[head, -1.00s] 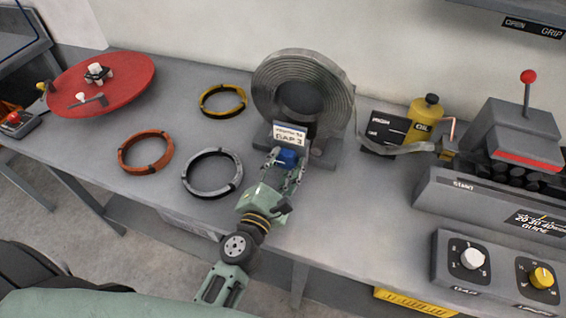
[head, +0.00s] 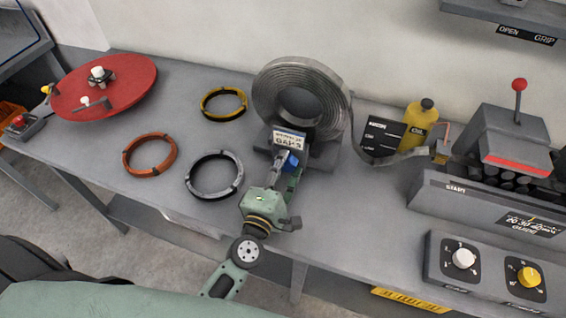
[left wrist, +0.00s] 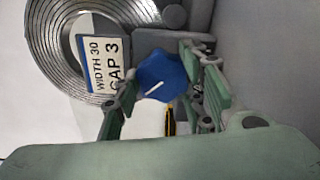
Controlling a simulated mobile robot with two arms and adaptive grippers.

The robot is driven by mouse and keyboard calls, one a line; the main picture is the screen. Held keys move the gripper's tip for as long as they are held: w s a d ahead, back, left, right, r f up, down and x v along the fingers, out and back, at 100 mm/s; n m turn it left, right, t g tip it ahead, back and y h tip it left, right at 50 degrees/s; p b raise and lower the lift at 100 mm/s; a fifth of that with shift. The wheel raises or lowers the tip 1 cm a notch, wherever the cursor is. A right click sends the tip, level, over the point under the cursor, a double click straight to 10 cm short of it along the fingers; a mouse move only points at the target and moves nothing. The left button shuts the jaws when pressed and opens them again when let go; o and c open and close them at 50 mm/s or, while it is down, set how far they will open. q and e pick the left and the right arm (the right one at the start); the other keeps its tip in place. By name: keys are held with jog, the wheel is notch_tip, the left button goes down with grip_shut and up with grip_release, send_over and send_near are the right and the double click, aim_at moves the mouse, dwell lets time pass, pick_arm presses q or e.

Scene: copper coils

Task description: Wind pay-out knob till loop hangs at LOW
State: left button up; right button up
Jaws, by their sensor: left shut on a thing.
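A blue knob (head: 292,160) with a white pointer line sits at the front of the coil stand, under a white label reading WIDTH 30, GAP 3. It also shows in the left wrist view (left wrist: 160,76). My left gripper (head: 287,172) is shut on the knob, with green fingers on either side of it in the left wrist view (left wrist: 160,88). A grey strip coil (head: 270,98) stands upright behind. Its strip loop (head: 372,160) drops from the coil's right side, sags, then runs right to the machine. A black marked board (head: 382,135) stands behind the loop; its markings are too small to read.
A yellow oil can (head: 421,117) stands behind the strip. The feeding machine (head: 480,195) and a dial box (head: 495,275) are at the right. Yellow (head: 223,115), orange (head: 150,172) and grey (head: 214,195) rings lie left of my arm, with a red turntable (head: 125,90) beyond.

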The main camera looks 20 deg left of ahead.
pick_arm(q)
jog(key=shift+w+r+m+p, duration=0.1)
jog(key=shift+r+m+p, duration=0.3)
jog(key=shift+m, duration=0.7)
jog(key=shift+f, duration=0.1)
jog(key=o, duration=1)
jog(key=shift+d, duration=0.1)
jog(key=shift+o, duration=0.5)
jog(key=shift+f, duration=0.15)
jog(key=s, duration=1.2)
